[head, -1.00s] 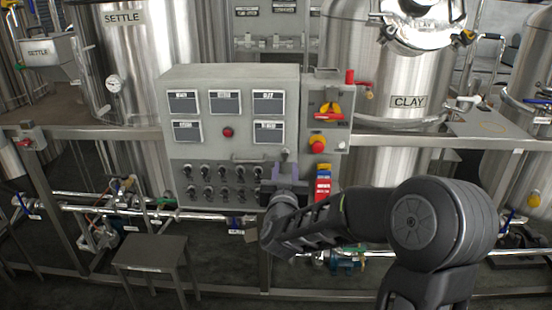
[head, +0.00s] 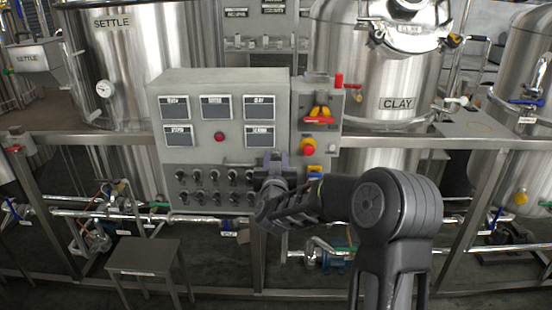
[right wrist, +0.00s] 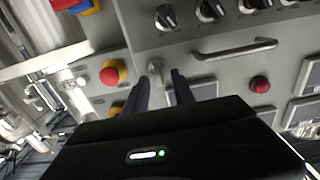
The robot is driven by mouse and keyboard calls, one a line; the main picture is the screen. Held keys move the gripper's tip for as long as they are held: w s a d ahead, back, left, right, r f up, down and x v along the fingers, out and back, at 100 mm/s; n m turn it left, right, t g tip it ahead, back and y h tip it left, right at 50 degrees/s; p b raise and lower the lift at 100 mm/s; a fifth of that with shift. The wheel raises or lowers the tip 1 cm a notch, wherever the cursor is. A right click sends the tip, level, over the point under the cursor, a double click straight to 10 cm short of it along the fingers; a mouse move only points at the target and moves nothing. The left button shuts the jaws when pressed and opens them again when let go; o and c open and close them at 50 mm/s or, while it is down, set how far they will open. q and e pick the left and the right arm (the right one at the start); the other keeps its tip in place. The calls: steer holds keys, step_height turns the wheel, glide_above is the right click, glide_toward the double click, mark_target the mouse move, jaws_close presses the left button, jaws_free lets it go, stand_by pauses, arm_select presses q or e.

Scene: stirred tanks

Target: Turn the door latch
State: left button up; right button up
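The door latch (right wrist: 155,68) is a small light-metal piece on the grey control cabinet's front, beside the end of a bar handle. In the right wrist view it sits between my right gripper's fingertips (right wrist: 160,76), close to the left one; I cannot tell whether they touch it. In the head view my right gripper (head: 272,157) is in front of the cabinet (head: 222,83) at its lower right and hides the latch. Its fingers are apart with a visible gap. My left gripper is not in view.
A red emergency button (head: 308,146) and a red-yellow switch (head: 320,114) are right of the latch. Black knobs (head: 213,196) are below left. The bar handle (right wrist: 235,50) is close by. Steel tanks (head: 398,75) stand behind, a stool (head: 143,258) at lower left.

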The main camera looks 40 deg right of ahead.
jaws_close()
stand_by(0.6)
steer(key=shift+f+m+b, duration=0.2)
steer(key=shift+m+b, duration=0.5)
steer(key=shift+b, duration=0.55)
steer(key=shift+s+d+f+m+b, duration=0.15)
steer(key=shift+d+m+b, duration=0.05)
steer(key=shift+m+b, duration=2.75)
steer(key=shift+s+d+f+m+b, duration=0.15)
steer(key=shift+f+m+b, duration=0.05)
steer(key=shift+m+b, duration=2.8)
steer(key=shift+s+d+f+m+b, duration=0.2)
steer(key=shift+m+b, duration=2.15)
steer(key=shift+b, duration=1.15)
